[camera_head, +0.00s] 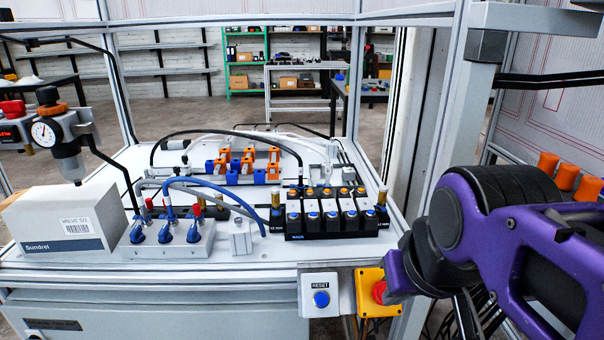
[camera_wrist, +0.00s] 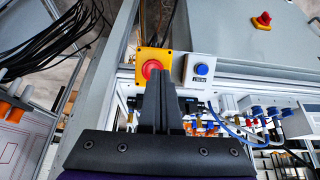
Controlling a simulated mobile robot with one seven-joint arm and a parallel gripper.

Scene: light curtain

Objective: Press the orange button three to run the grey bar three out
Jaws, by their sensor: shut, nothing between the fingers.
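The black valve block (camera_head: 325,215) stands near the front right of the light bench top. Its valves carry small orange buttons (camera_head: 326,191) on top and blue buttons (camera_head: 313,215) on their faces. I cannot tell which orange button is number three. Orange and blue fixtures (camera_head: 240,163) with thin light rods lie behind; I cannot single out grey bar three. In the wrist view, my gripper (camera_wrist: 160,80) is shut and empty, with its fingers in front of the lower edge of the yellow stop box. The fingers partly hide the valve block (camera_wrist: 190,105). In the head view my purple arm is at the right.
A yellow box with a red stop button (camera_head: 378,291) and a white RESET box with a blue button (camera_head: 321,297) hang on the bench front. A grey frame post (camera_head: 447,110) stands right of the valves. Blue-lever valves (camera_head: 166,236) and hoses occupy the left.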

